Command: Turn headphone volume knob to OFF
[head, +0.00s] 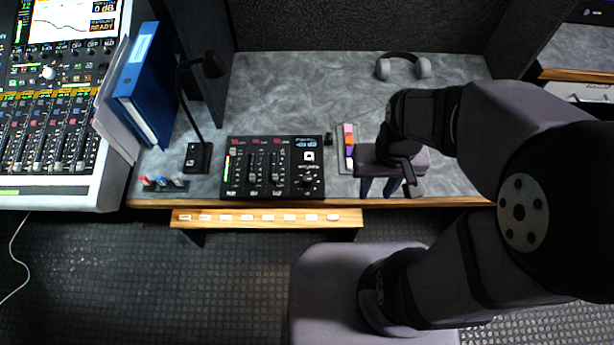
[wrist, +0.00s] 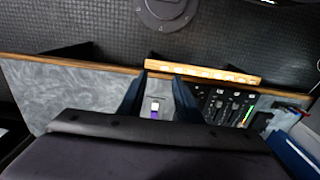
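A small black mixer panel (head: 255,190) lies on the grey desk, left of my gripper in the head view. It has several sliders and a dark round knob (head: 307,180) at its lower right; its label and setting are too small to read. The panel also shows in the wrist view (wrist: 222,106), right of the fingers. My gripper (head: 378,188) is over the desk's front edge, right of the panel and apart from it. In the wrist view my gripper's two dark blue fingers (wrist: 158,104) stand apart with nothing held between them.
A strip of coloured blocks (head: 348,141) lies between panel and gripper. A black lamp (head: 198,157), blue binder (head: 143,72) and large console (head: 60,110) stand left. Headphones (head: 403,66) lie at the back. A wooden ledge (head: 265,217) with white labels runs along the front.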

